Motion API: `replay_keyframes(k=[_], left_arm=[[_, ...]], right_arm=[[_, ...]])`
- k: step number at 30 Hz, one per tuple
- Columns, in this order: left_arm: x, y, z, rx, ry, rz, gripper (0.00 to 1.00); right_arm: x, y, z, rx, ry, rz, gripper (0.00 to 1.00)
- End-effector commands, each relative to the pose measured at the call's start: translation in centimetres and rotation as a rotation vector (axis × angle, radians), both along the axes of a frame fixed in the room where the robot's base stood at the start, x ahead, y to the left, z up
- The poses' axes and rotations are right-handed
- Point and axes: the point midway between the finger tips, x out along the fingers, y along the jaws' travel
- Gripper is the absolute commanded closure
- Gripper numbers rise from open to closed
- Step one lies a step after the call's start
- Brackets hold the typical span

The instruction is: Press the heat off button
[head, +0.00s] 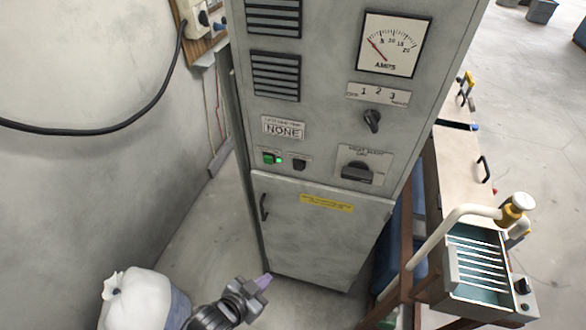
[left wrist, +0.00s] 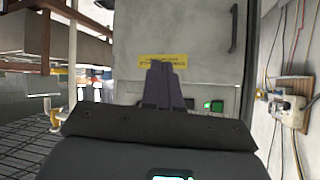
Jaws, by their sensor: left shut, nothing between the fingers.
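A grey control cabinet (head: 322,225) stands in the middle of the head view. On its front are a lit green button (head: 269,158) and, to its right, a dark button (head: 299,164); their labels are too small to read. The green button also shows in the left wrist view (left wrist: 214,106), where the cabinet appears upside down. My left gripper (head: 264,281) is low in front of the cabinet's lower door, below the buttons and apart from them. Its purple fingers (left wrist: 166,85) are shut and empty. My right gripper is not in view.
The cabinet also has a NONE sign (head: 283,128), a black rotary switch (head: 357,172), a selector knob (head: 372,120) and an amps gauge (head: 394,43). A white bag (head: 140,296) is at bottom left. A bench with a finned box (head: 478,262) stands at right.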

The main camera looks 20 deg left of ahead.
Motion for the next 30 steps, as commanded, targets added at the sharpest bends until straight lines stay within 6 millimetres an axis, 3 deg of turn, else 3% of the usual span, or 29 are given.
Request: replay_keyframes(k=[9, 18, 24, 30], left_arm=[[8.8, -2.7, 0.0, -0.044, -0.484, -0.289, 1.00], [16.3, 0.2, 3.5, 0.017, -0.799, -0.505, 1.00], [19.1, 2.0, 6.3, 0.074, -0.880, -0.545, 1.00], [20.1, 2.7, 7.7, 0.101, -0.907, -0.553, 1.00]], right_arm=[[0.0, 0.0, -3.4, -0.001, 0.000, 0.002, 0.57], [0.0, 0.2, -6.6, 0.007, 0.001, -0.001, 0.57], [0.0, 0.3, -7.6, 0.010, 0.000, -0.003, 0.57], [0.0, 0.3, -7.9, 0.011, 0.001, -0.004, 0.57]])
